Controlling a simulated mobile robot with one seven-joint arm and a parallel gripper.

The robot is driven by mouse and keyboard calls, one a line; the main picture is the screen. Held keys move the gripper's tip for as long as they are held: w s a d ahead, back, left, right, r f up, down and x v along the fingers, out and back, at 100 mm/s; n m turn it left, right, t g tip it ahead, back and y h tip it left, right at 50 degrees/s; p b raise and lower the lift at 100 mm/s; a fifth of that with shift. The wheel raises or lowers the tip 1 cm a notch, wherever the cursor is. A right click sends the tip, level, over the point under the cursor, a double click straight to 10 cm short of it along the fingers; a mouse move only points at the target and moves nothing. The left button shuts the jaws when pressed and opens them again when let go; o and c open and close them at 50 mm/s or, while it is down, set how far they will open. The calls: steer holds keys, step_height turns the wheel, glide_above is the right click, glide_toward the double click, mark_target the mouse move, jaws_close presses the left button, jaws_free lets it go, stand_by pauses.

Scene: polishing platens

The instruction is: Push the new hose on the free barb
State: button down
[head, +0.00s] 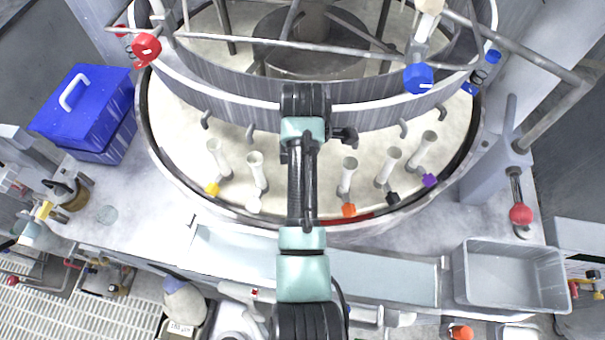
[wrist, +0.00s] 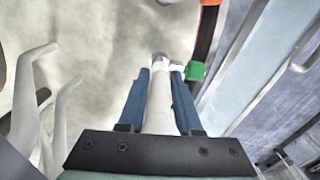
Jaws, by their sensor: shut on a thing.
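In the wrist view my gripper (wrist: 160,85) has two blue fingers shut on a white hose (wrist: 158,108), which runs lengthwise between them. A small grey-white piece (wrist: 159,60) shows at the hose's far end; I cannot tell whether it is the barb or whether the hose is on it. A green tag (wrist: 195,71) sits just right of that end. In the head view my arm hides the gripper and the held hose. Other white hoses stand on the pale platen (head: 300,165), with a yellow tag (head: 212,189), an orange tag (head: 349,210) and a purple tag (head: 429,180) at their feet.
Grey hooks (head: 404,128) hang below the ring wall (head: 240,88) above the platen. Pale curved prongs (wrist: 65,115) rise left of my gripper. A blue box (head: 88,110) stands at left. A grey bin (head: 510,278) at right looks empty.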

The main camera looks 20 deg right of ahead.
steer(key=shift+f+b, duration=0.55)
steer(key=shift+f, duration=1.15)
stand_by(0.3)
steer(key=c, duration=0.5)
jaws_free()
